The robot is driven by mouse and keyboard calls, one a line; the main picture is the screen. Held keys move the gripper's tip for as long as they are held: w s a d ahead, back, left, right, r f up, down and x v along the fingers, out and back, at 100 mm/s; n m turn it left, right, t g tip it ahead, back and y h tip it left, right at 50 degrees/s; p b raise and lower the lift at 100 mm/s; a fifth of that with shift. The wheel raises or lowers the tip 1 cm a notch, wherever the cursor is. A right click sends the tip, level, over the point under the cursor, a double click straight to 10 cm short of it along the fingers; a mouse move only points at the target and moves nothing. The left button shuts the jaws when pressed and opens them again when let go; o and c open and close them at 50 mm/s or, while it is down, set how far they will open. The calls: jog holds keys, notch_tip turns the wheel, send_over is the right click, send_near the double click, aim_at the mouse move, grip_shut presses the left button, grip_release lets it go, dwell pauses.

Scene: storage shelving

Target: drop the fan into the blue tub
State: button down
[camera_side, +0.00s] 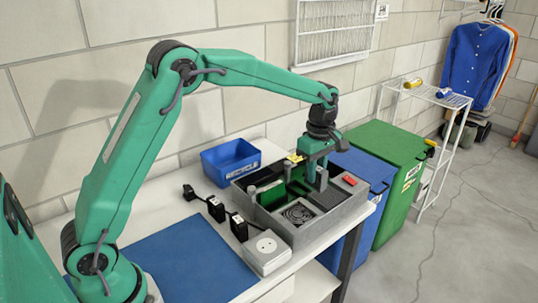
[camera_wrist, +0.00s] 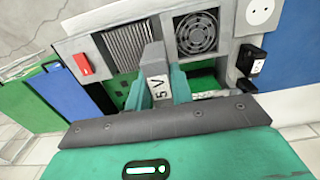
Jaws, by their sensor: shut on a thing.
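The round grey fan (camera_side: 299,213) lies in the front compartment of a grey divided box (camera_side: 335,222); its grille also shows at the top of the wrist view (camera_wrist: 197,34). The blue tub (camera_side: 222,168), marked RECYCLE, stands on the table behind and left of the box; I cannot make it out in the wrist view. My gripper (camera_side: 318,172) points down over the box's rear part. In the wrist view its green fingers (camera_wrist: 161,88) are shut on a grey block marked 5V (camera_wrist: 155,62), not on the fan. The block's lower end is hard to see.
A red piece (camera_side: 349,180) and a finned grey part (camera_wrist: 129,45) lie in other compartments. A white socket (camera_side: 267,251) and black plugs (camera_side: 216,209) lie left of the box. Blue (camera_side: 358,176) and green (camera_side: 395,160) bins stand beyond the table's right end. The blue mat (camera_side: 185,262) is clear.

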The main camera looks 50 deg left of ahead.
jog(key=shift+a, duration=0.15)
jog(key=s+a, duration=0.2)
jog(key=a, duration=1.4)
jog(key=s+a, duration=0.2)
jog(key=a, duration=1.4)
jog(key=shift+s, duration=0.35)
jog(key=shift+f, duration=2.85)
